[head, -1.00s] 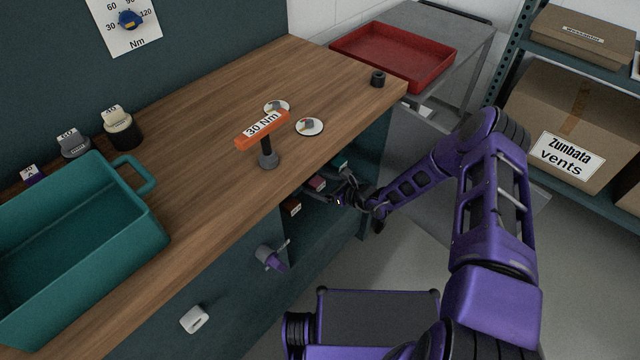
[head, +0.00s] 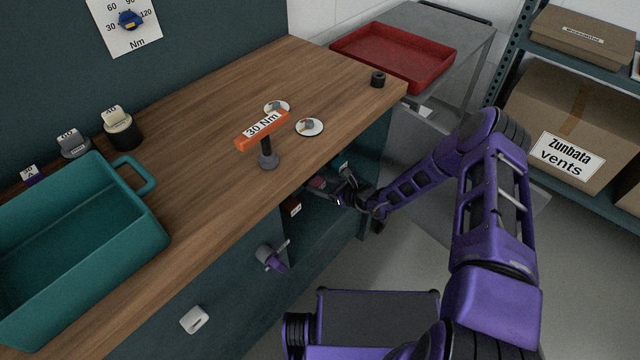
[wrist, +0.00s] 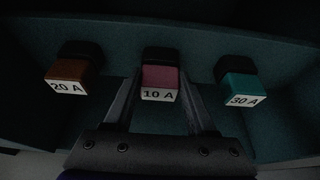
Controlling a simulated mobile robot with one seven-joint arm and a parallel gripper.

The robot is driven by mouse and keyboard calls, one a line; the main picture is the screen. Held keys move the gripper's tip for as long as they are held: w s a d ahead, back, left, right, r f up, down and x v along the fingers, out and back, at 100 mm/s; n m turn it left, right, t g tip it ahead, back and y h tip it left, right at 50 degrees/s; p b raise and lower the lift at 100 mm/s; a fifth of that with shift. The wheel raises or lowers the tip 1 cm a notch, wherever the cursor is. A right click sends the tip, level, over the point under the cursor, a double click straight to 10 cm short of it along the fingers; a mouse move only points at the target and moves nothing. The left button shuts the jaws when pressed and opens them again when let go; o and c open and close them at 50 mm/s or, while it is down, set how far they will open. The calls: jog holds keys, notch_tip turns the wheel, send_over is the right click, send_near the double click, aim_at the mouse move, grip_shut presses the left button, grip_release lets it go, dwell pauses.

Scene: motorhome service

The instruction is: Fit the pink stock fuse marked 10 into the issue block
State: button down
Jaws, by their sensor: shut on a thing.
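The pink fuse (wrist: 159,78) labelled 10 A sits in the middle of a row in the dark cubby under the worktop, with a black part behind it. It also shows small in the head view (head: 317,183). My gripper (wrist: 160,100) has one finger on each side of the pink fuse and is shut on it. A brown fuse (wrist: 68,72) labelled 20 A is to its left and a teal fuse (wrist: 240,85) labelled 30 A to its right. I cannot make out which thing is the issue block.
The cubby's wall (wrist: 290,60) and the worktop's edge (head: 225,235) are close around my arm. On the worktop (head: 215,110) are an orange 30 Nm tool (head: 262,130), two small white discs and a teal bin (head: 150,215). A red tray (head: 400,75) stands at the back.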

jog(key=shift+s+d, duration=0.4)
jog(key=shift+d, duration=0.1)
dwell(0.6)
jog(key=c, duration=0.8)
grip_release()
jog(key=shift+c, duration=0.2)
grip_shut()
jog(key=shift+s+d+p, duration=0.4)
jog(key=shift+s+d, duration=0.25)
jog(key=shift+d, duration=0.15)
jog(key=shift+s+d+p, duration=0.4)
jog(key=shift+s+d, duration=0.2)
jog(key=shift+d, duration=0.2)
